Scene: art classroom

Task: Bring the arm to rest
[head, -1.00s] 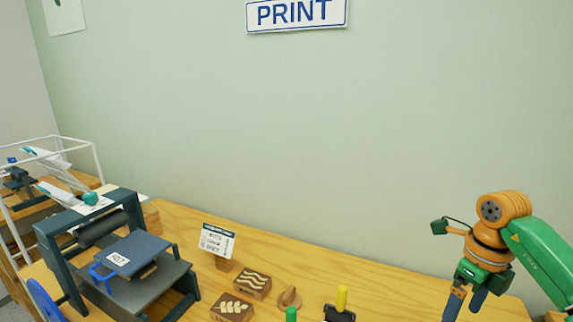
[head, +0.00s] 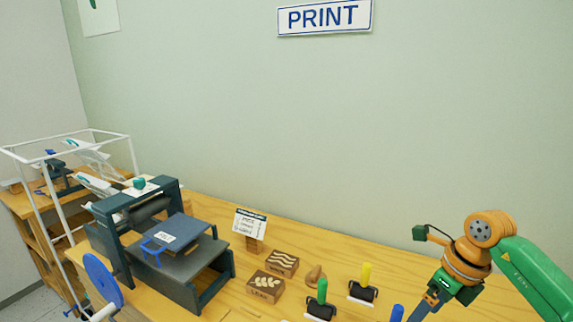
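My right arm comes in from the right edge in the head view, green and orange, with its wrist bent over the bench. My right gripper (head: 424,306) points down and left at the bottom edge. Its fingertips are cut off or too small to tell whether they are open, and I see no object held in it. My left gripper is not in view.
A white-framed rack (head: 132,150) stands left.

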